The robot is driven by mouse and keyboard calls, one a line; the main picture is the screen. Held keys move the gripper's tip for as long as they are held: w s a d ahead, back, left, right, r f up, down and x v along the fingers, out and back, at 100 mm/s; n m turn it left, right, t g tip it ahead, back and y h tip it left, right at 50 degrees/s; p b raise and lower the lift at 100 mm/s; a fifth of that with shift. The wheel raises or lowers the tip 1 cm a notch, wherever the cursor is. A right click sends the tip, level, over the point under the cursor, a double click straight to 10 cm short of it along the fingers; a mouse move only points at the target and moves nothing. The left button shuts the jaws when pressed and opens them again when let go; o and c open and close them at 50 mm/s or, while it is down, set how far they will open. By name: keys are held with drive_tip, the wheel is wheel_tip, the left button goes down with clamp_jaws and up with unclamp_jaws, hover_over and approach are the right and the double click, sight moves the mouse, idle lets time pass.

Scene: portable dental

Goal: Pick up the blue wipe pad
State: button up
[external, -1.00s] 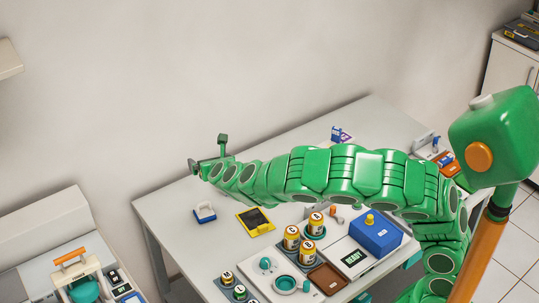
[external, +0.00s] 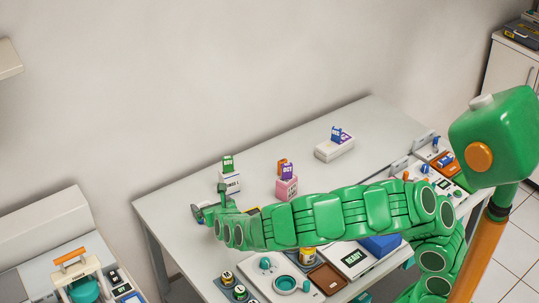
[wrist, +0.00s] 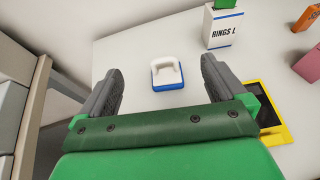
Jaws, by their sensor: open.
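The blue wipe pad (wrist: 167,84) lies on the white table in the wrist view, a small block with a blue base and a white handle-like top. My gripper (wrist: 160,70) is open and empty, with one dark finger on each side of the pad in the picture. The pad appears below and ahead of the fingertips, apart from them; the exact height gap is hard to tell.
A white box marked RINGS (wrist: 222,30) stands beyond the pad to the right. A yellow-framed dark panel (wrist: 278,135) lies beside the right finger. A pink box (external: 287,188) stands farther right. Table around the pad is clear. The table's left edge is close.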

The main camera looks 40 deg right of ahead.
wheel_tip(320, 180, down, 6)
drive_tip(key=shift+f, duration=0.25)
drive_tip(key=shift+w+f, duration=0.1)
drive_tip(key=shift+f, duration=0.25)
drive_tip(key=shift+x, duration=3.8)
drive_tip(key=c, duration=1.1)
drive_tip(key=shift+o, duration=0.2)
